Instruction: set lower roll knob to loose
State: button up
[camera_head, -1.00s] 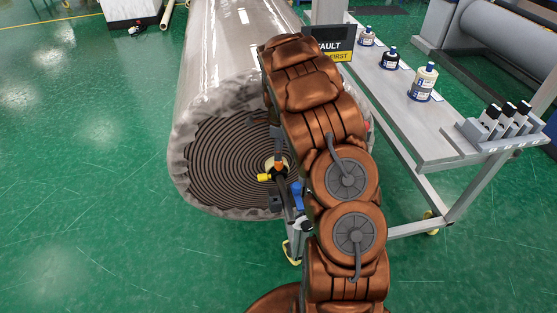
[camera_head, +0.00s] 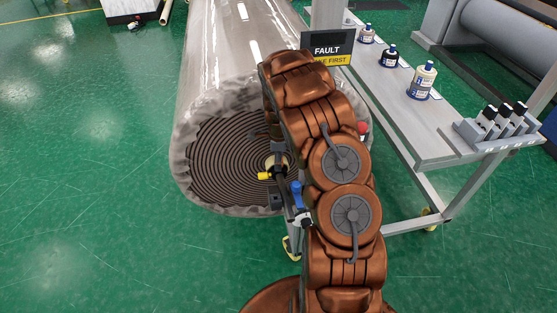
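A large wrapped roll (camera_head: 220,150) lies with its spiral end facing me. At its pale core (camera_head: 268,163) sits a small yellow part (camera_head: 263,176). A blue part (camera_head: 297,193) with a silver fitting (camera_head: 303,218) shows lower right, beside my arm. I cannot tell which of these, if any, is the lower roll knob, or its setting. My brown arm covers the right side of the roll's end. Dark parts that seem to belong to my gripper (camera_head: 280,174) show near the core. Its fingertips are not clear, nor whether it touches anything.
A grey workbench (camera_head: 420,140) with bottles (camera_head: 423,82) and a small rack (camera_head: 495,125) stands at right. A black and yellow FAULT sign (camera_head: 327,49) stands behind my arm. A red part (camera_head: 362,128) peeks out right of it. Green floor at left is free.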

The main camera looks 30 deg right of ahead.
grip_shut()
